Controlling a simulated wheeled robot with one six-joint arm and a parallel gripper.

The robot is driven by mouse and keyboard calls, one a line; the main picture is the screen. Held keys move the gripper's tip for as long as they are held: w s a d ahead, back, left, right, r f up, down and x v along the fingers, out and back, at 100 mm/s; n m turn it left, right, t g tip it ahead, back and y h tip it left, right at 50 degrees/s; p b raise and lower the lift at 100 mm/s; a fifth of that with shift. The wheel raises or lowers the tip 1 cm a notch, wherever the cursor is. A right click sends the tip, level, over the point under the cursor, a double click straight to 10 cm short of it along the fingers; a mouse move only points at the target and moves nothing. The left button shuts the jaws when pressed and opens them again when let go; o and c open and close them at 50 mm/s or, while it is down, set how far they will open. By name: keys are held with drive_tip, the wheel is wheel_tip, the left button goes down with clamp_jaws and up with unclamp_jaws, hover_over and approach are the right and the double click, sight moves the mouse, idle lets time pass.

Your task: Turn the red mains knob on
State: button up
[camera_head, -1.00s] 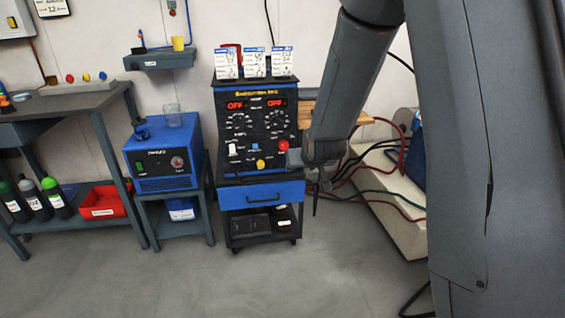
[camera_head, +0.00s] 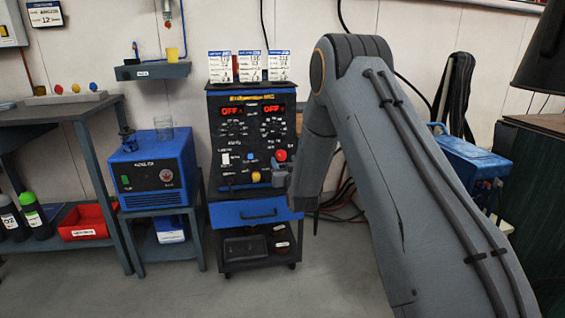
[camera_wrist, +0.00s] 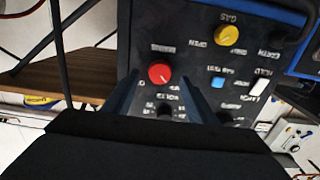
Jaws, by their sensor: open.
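The black and blue welding machine (camera_head: 234,112) stands on a small cart, with two red displays that read OFF. The round red knob (camera_head: 281,155) is on the right of its front panel. In the wrist view, which is upside down, the red knob (camera_wrist: 160,73) shows between my fingertips, with the panel facing me. My gripper (camera_wrist: 159,84) is open and empty, with one finger on each side of the knob in the picture. I cannot tell whether they touch it.
A yellow knob (camera_wrist: 228,36), a blue button (camera_wrist: 218,82) and a white switch (camera_wrist: 260,86) are close by on the panel. The cart's blue drawer (camera_head: 255,212) is below. A blue unit (camera_head: 153,168) stands to the left. Cables hang at the right. The floor in front is clear.

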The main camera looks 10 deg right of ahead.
sight(282, 156)
drive_tip(key=shift+w, duration=1.6)
drive_tip(key=shift+c, duration=0.3)
drive_tip(key=c, duration=1)
